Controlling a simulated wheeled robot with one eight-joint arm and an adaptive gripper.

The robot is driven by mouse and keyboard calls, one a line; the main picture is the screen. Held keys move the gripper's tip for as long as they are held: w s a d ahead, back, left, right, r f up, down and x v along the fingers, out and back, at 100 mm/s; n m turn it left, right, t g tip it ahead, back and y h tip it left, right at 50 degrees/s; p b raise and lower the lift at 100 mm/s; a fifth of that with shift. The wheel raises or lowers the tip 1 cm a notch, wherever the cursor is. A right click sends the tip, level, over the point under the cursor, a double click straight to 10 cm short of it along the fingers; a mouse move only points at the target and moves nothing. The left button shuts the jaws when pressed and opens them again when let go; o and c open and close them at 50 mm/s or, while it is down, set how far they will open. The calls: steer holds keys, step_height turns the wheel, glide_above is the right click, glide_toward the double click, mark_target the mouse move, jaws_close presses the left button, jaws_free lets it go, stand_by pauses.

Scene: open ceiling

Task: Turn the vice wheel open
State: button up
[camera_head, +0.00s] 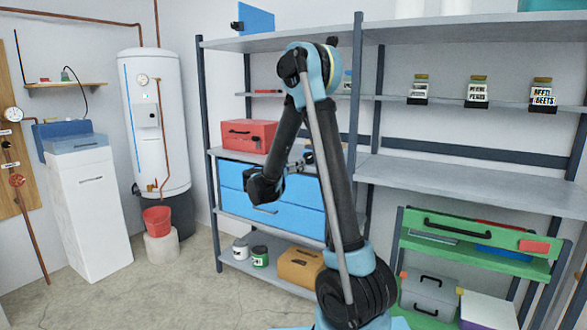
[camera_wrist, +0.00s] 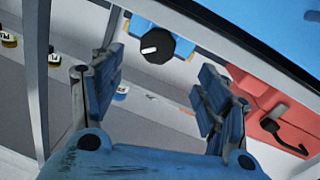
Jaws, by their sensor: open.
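A small blue fixture with a round black knob or wheel (camera_wrist: 157,46) shows in the wrist view, ahead of my open fingers. The wheel has a pale mark on its face; I take it for the vice wheel. In the head view a small dark and blue shape (camera_head: 308,157) on the middle shelf, partly hidden by my arm, appears to be the same thing. My gripper (camera_wrist: 158,88) is open and empty, its blue fingers spread either side below the wheel, apart from it. In the head view my gripper (camera_head: 290,168) is small and points right.
A red toolbox (camera_head: 248,135) stands left on the same shelf; it also shows in the wrist view (camera_wrist: 290,112). A blue drawer unit (camera_head: 270,200) is below. The shelf upright (camera_head: 356,110) is close by my arm. The right-hand middle shelf (camera_head: 470,185) is bare.

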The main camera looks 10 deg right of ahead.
steer(key=s+a+m+t+y, duration=0.1)
steer(key=s+a+y, duration=0.1)
steer(key=s, duration=0.3)
steer(key=x, duration=1.1)
steer(key=r+x, duration=0.1)
steer(key=x, duration=0.5)
steer(key=shift+w+d, duration=0.1)
steer(key=shift+d, duration=0.25)
steer(key=shift+r, duration=0.1)
steer(key=c, duration=1)
